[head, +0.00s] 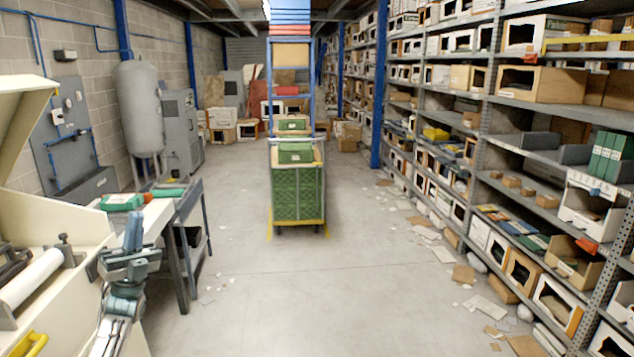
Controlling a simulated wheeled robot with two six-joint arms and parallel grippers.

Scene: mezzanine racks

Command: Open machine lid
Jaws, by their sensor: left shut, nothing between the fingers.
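The cream machine (98,232) stands at the left edge, cut off by the frame. Its cream lid (30,110) is raised and tilted up above the body, so the inside shows. A pale roller (30,277) and dark parts lie inside. My left gripper (134,222) is in front of the machine's right side, below and to the right of the lid, apart from it. Its fingers are together and point up, with nothing held. My right gripper is not in view.
A work table (160,212) with green and red items stands just beyond my left gripper. A green crate cart (298,192) stands mid-aisle. Loaded shelves (485,95) line the right, with paper and boxes on the floor beside them. The near floor is clear.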

